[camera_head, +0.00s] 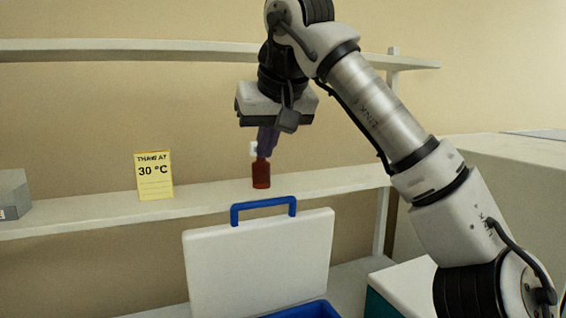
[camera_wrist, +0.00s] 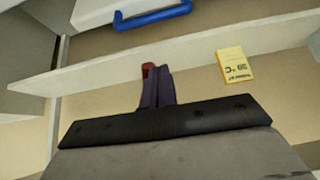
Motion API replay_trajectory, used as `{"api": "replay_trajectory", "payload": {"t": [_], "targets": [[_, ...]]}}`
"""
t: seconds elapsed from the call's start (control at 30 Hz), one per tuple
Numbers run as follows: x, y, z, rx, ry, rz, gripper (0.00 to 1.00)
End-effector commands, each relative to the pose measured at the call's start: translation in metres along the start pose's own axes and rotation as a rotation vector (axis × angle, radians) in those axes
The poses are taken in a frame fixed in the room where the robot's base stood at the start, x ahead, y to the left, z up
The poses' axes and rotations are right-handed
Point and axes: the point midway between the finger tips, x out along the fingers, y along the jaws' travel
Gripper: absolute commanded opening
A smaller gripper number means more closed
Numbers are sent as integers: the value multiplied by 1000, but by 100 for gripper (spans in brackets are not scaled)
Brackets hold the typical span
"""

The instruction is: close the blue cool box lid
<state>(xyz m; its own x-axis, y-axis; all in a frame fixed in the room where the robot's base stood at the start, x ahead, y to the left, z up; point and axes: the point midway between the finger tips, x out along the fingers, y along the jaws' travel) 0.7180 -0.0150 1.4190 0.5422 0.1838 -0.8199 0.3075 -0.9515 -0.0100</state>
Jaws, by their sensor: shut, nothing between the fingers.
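The cool box lid (camera_head: 258,262) is a white panel standing upright, open, with a blue handle (camera_head: 263,206) on its top edge. Below it, a bit of the blue cool box rim (camera_head: 312,311) shows at the bottom edge; the rest of the box is out of view. In the wrist view, part of the lid (camera_wrist: 95,11) and its blue handle (camera_wrist: 152,19) show at the top. My gripper (camera_head: 266,150) is shut and empty, pointing down above and behind the lid handle in the picture, apart from it. Its purple fingers also show in the wrist view (camera_wrist: 156,82).
A red-brown bottle (camera_head: 261,176) with a white cap stands on the shelf (camera_head: 330,184), partly covered by my fingers. A grey box (camera_head: 12,195) sits left; a white-topped teal box (camera_head: 405,287) is right. An upper shelf (camera_head: 120,49) runs behind.

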Motion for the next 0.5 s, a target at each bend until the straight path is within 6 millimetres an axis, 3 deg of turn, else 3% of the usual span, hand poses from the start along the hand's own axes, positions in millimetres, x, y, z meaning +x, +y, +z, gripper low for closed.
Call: {"api": "replay_trajectory", "payload": {"t": [0.17,0.5], "targets": [[3,9,-4,-7,10,5,0],[69,8,-5,-8,7,2,0]]}}
